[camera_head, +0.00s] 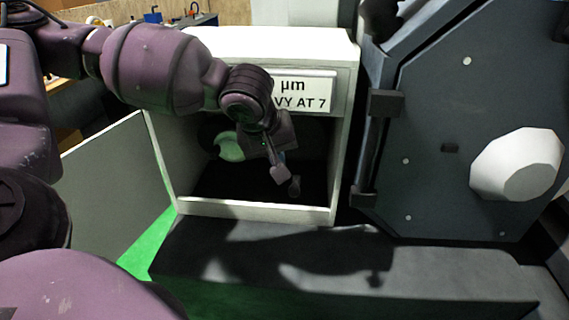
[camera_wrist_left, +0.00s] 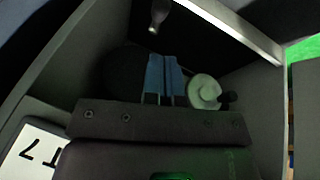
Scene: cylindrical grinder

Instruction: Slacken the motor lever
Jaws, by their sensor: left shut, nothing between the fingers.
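A small grey rod with a rounded end (camera_head: 295,187), which looks like the motor lever, is inside the open compartment low in the white housing. It also shows at the top of the left wrist view (camera_wrist_left: 157,18). My left gripper (camera_head: 279,174) reaches into the compartment opening, just left of and above the rod end in the head view. In the left wrist view its bluish fingers (camera_wrist_left: 164,78) are together and empty, apart from the rod. The dark interior hides the rod's base. My right gripper is not in view.
A pale green round part (camera_head: 231,147) sits inside the compartment, left of my gripper. The white housing (camera_head: 250,44) frames the opening, with a door panel (camera_head: 110,185) swung open at left. A dark machine cover (camera_head: 450,150) stands at right, and a grey ledge (camera_head: 440,270) runs in front.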

